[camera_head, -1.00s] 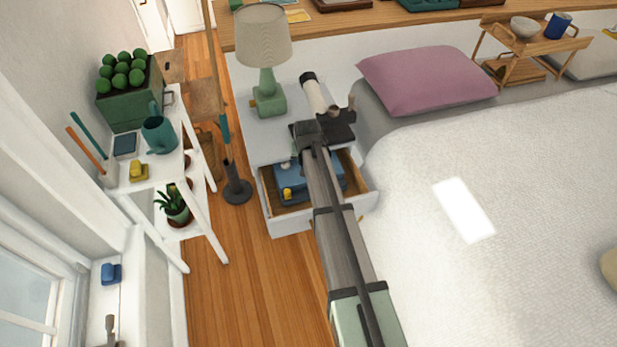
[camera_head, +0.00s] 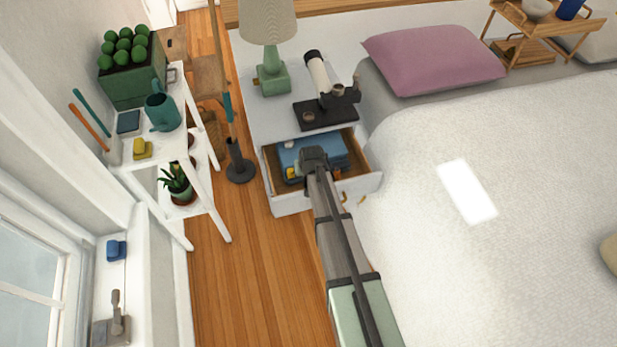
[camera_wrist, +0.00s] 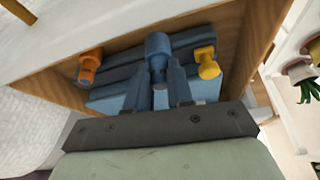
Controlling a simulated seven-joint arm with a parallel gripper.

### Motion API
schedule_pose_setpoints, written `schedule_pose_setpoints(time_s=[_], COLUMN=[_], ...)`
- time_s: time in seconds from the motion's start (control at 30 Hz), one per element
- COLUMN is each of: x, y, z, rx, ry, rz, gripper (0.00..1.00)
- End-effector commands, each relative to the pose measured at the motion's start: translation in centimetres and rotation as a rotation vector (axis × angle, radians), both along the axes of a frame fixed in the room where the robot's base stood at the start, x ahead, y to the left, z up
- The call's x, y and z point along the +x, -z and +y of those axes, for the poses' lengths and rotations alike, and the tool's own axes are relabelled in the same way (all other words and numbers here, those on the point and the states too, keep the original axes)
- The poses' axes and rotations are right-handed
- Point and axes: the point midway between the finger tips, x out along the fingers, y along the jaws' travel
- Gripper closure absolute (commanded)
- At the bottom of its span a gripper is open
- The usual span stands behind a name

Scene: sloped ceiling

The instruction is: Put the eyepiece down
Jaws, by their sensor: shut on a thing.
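My gripper (camera_wrist: 158,92) is shut on a blue eyepiece (camera_wrist: 158,45), which sits between the two fingers in the wrist view. In the head view my gripper (camera_head: 313,160) is over the open drawer (camera_head: 292,203) of the white nightstand, and the eyepiece is hidden. A blue case (camera_head: 327,150) with dark slots lies in the drawer. An orange eyepiece (camera_wrist: 89,66) is at its left and a yellow eyepiece (camera_wrist: 207,62) at its right in the wrist view. I cannot tell whether the held eyepiece touches the case.
A white telescope (camera_head: 318,72) on a dark base (camera_head: 335,116) and a green lamp (camera_head: 272,77) stand on the nightstand. The bed (camera_head: 430,200) is to the right.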

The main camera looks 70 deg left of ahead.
Motion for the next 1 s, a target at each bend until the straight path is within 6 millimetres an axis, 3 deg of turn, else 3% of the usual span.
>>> schedule_pose_setpoints(time_s=[0.3, 0.67, 0.7, 0.93, 1.0], x=[0.0, 0.0, 0.0, 0.0, 0.0], y=[3.3, 3.6, 3.6, 3.6, 3.6], z=[0.0, 0.0, 0.0, 0.0, 0.0], rx=[-0.001, -0.001, -0.001, -0.001, -0.001], ry=[0.0, 0.0, 0.0, 0.0, 0.0], rz=[0.0, 0.0, 0.0, 0.0, 0.0], gripper=[1.0, 1.0, 0.77, 0.55, 0.53])
